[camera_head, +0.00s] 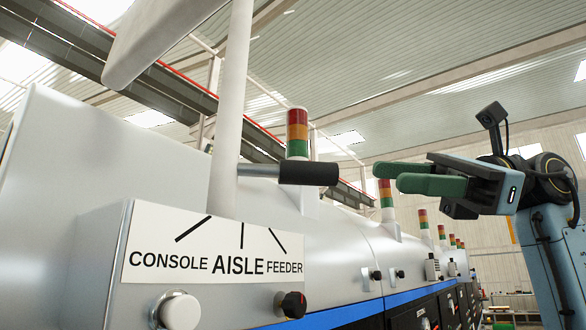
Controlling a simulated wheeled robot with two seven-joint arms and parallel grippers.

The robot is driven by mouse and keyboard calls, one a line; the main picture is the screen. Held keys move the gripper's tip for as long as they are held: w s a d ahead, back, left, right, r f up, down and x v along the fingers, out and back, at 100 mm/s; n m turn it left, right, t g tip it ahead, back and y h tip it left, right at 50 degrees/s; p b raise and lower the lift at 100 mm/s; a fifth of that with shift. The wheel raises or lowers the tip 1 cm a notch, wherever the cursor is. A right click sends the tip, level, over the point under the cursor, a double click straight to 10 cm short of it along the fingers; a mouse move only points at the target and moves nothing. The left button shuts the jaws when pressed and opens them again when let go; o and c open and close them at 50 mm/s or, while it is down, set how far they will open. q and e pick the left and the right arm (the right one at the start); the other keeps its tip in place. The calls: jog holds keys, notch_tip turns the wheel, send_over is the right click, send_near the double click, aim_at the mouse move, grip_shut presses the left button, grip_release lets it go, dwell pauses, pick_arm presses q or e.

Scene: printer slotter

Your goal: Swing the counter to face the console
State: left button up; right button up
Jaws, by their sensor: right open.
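A white upright post (231,110) rises from a grey box and carries a white arm or housing (160,35) at the top, cut off by the upper edge. A black grip handle (308,173) sticks out to the right from the post on a short grey rod. Below it a label (213,250) reads CONSOLE, AISLE, FEEDER with three black marks; AISLE is largest. I cannot tell exactly which mark the handle lines up with. My right gripper (387,176), with green fingers, is open and empty, pointing left, apart from the handle's right end. My left gripper is not in view.
A white knob (180,311) and a black knob (292,305) sit below the label. Silver machine housings with signal lights (297,132) run back to the right. Open air lies between handle and gripper in the picture.

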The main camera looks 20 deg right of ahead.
jog(key=p, duration=0.3)
send_near(239, 168)
jog(key=a, duration=0.1)
jog(key=w+a, duration=0.1)
jog(key=a, duration=0.2)
jog(key=shift+w+a+r, duration=0.15)
jog(key=shift+w+a, duration=0.1)
jog(key=shift+w, duration=0.05)
grip_shut()
